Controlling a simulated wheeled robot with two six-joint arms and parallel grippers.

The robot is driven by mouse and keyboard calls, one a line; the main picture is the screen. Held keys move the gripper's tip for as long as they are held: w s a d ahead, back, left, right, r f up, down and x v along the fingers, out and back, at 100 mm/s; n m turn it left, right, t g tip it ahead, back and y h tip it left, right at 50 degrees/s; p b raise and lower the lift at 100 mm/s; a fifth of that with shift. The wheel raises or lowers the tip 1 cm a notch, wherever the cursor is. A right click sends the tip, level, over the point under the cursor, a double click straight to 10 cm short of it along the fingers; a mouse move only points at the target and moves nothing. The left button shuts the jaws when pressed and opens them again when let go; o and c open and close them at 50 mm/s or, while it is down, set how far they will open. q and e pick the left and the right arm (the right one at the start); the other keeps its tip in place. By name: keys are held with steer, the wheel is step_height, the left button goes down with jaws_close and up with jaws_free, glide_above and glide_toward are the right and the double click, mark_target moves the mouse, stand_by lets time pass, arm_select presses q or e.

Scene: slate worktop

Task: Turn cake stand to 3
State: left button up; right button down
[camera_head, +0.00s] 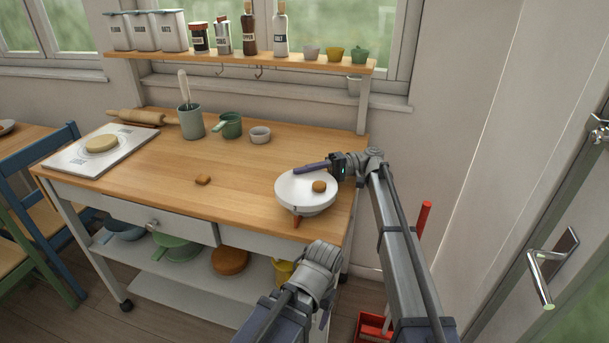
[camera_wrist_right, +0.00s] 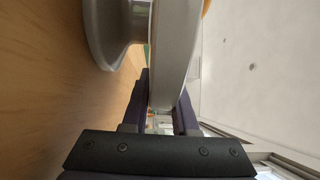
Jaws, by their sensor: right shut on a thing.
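The white cake stand (camera_head: 292,190) stands upright near the front right corner of the wooden worktop. A small brown piece (camera_head: 319,186) sits on its plate, and a red-brown pointer-like part (camera_head: 297,221) shows below its front edge. No numbers on it can be read. My right gripper (camera_head: 308,168) reaches the plate's back rim from the right. In the right wrist view its two dark fingers (camera_wrist_right: 163,108) are shut on either side of the pale plate rim (camera_wrist_right: 172,60), with the stand's stem at the left. My left arm shows at the bottom, but its fingers are not visible.
Another small brown piece (camera_head: 203,180) lies on the worktop (camera_head: 240,165) left of the stand. A small bowl (camera_head: 260,135), green cup (camera_head: 230,125), utensil crock (camera_head: 191,122) and white board (camera_head: 75,158) stand further back and left.

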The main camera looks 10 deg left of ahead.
stand_by(0.3)
steer(key=c, duration=0.7)
jaws_free()
steer(key=shift+r, duration=0.1)
